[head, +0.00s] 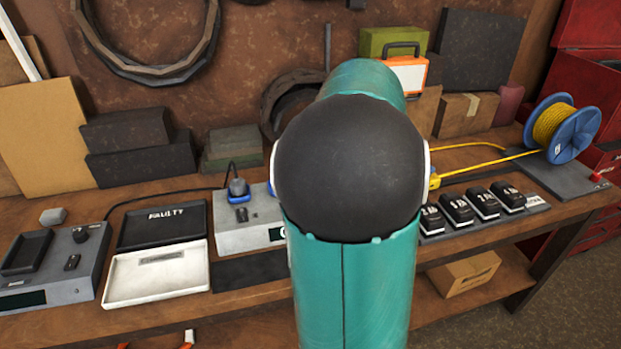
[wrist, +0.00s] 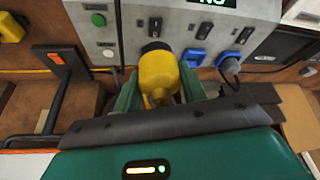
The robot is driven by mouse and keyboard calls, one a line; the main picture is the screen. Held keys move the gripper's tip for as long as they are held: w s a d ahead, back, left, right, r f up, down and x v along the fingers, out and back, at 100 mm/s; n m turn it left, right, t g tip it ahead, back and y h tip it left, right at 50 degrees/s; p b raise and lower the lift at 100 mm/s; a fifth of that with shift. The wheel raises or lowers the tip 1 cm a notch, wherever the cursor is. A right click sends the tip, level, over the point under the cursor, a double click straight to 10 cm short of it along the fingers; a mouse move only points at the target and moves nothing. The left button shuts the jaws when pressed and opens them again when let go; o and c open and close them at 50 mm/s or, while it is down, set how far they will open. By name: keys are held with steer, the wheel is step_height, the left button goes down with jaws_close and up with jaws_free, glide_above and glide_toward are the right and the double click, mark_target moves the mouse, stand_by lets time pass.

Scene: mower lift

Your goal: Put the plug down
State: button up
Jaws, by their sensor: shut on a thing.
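In the wrist view, a yellow plug (wrist: 158,76) sits between the two green fingers of my gripper (wrist: 160,90), which is shut on it. The plug's far end meets or overlaps a dark round spot on the grey socket panel (wrist: 105,35); I cannot tell if it touches. To its right are a blue socket (wrist: 193,57) and a blue plug (wrist: 229,65) with a black cable. In the head view my arm hides the gripper and the held plug. A yellow cord (head: 490,160) runs from behind my arm to a blue spool (head: 562,128).
The workbench in the head view holds a black tray marked FAULTY (head: 162,226), a white tray (head: 157,275), a grey device (head: 50,265) at left and several black packs (head: 457,209) at right. A dark strip (head: 248,273) lies at the bench front.

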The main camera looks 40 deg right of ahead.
steer(key=w+d+f, duration=0.1)
steer(key=w+f, duration=0.2)
steer(key=w, duration=0.1)
steer(key=w+d+f, duration=0.2)
steer(key=w+f, duration=0.1)
steer(key=w, duration=0.1)
steer(key=w+d+f, duration=0.2)
steer(key=w+f, duration=0.1)
steer(key=w, duration=0.1)
steer(key=shift+d+f, duration=0.25)
steer(key=shift+f, duration=0.05)
steer(key=shift+w+f, duration=0.2)
steer(key=shift+f, duration=1.45)
steer(key=shift+f, duration=0.2)
steer(key=shift+f, duration=0.35)
steer(key=shift+f, duration=0.1)
